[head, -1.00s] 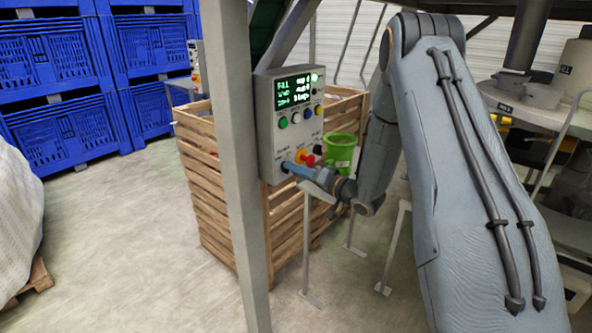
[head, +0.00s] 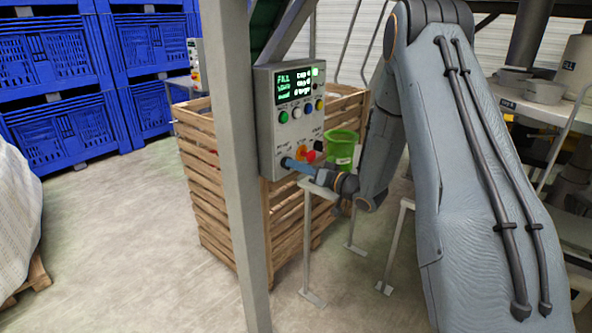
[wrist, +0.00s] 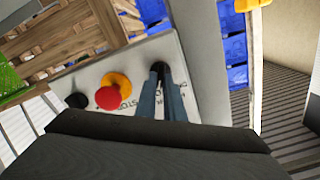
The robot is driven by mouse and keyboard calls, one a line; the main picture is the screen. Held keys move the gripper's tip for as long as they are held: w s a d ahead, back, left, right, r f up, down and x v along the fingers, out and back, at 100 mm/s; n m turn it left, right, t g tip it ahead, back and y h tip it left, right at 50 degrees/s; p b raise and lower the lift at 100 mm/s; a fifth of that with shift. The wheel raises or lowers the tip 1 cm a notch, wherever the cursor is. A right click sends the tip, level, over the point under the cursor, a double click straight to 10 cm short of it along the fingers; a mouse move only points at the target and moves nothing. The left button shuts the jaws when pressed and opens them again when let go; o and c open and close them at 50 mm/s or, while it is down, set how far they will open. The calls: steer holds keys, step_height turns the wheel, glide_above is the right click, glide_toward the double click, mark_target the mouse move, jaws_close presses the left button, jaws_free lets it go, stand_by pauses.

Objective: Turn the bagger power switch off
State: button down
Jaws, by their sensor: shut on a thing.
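The bagger control box (head: 291,135) is a light grey panel on a post in the head view. Its display is lit with green and white text. My gripper (head: 287,163) reaches the lower left of the panel face from the right. In the wrist view my gripper (wrist: 160,88) has its blue-grey fingers close together on a small dark power switch (wrist: 160,67). The fingers hide most of the switch, so its position cannot be read. The printed label beside it is partly covered.
A red emergency stop button (wrist: 109,98) on a yellow base and a black knob (wrist: 77,101) sit beside the switch. A wooden crate (head: 215,200) and a green bucket (head: 341,146) stand behind the panel. Blue bins (head: 55,60) are stacked at the back left.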

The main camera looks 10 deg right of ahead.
steer(key=shift+s+a+n+b, duration=0.1)
steer(key=shift+a+n+b, duration=0.1)
steer(key=shift+n+b, duration=3)
steer(key=shift+s+a+n+b, duration=0.15)
steer(key=shift+n+b, duration=2.15)
steer(key=shift+n, duration=1.8)
steer(key=c, duration=1.9)
jaws_free()
steer(key=shift+a, duration=0.1)
steer(key=shift+o, duration=0.2)
steer(key=shift+d, duration=0.2)
